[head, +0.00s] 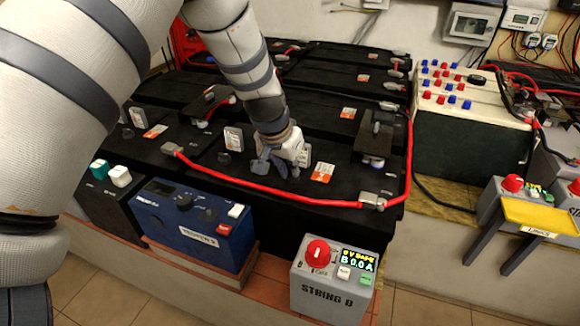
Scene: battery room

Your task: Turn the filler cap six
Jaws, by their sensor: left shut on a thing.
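My left gripper (281,168) reaches down onto the top of the front black battery block (330,188), left of an orange-and-white label (322,173). Its fingers are shut on a filler cap, which they mostly hide. A white tag (304,156) stands right behind the fingers, partly covered, and its number cannot be read. Another dark round cap (224,158) sits to the left beside a white upright tag (234,138). A further cap (128,133) lies farther left near a second tag (139,117). My right gripper is not in view.
A red cable (270,192) runs along the front edge to a terminal (371,200). A post fixture (374,142) rises to the right. The grey STRING B box (333,280) and a blue unit (190,222) stand in front. More batteries lie behind.

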